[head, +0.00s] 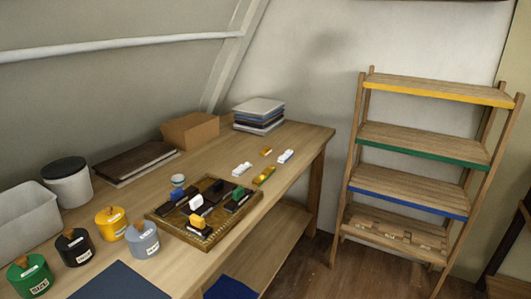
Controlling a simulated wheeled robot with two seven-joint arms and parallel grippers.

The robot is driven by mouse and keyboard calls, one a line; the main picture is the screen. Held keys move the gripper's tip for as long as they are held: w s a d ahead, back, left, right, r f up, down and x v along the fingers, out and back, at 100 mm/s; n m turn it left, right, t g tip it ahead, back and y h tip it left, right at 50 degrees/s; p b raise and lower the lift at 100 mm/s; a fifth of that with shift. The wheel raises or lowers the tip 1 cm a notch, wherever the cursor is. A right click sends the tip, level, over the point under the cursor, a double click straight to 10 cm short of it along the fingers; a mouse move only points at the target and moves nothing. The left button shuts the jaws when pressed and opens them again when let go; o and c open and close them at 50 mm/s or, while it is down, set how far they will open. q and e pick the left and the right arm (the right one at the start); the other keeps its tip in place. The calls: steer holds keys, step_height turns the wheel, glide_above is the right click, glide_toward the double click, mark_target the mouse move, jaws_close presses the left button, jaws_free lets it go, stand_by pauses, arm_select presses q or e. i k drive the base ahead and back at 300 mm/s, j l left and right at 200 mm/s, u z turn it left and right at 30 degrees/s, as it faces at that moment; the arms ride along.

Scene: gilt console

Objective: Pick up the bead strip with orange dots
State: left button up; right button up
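Several small strips lie on the wooden table (285,190) beyond the tray. One is a white strip (242,169), one a white and blue strip (285,157), one a yellow and green strip (264,176), and one a small orange-yellow piece (266,152). They are too small for me to make out dots, so I cannot tell which is the bead strip with orange dots. Neither of my grippers is in view.
A gilt tray (178,233) holds dark, white and yellow pieces. Labelled green (29,278), black (75,248), yellow (111,226) and grey (143,241) pots stand at left. A cardboard box (190,130) and stacked books (259,114) stand behind. A shelf rack (430,140) stands right.

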mark_target(267, 149)
steer(key=i+l+u, duration=0.2)
steer(key=i, duration=0.4)
steer(key=i+l+u, duration=0.2)
steer(key=i+l, duration=0.35)
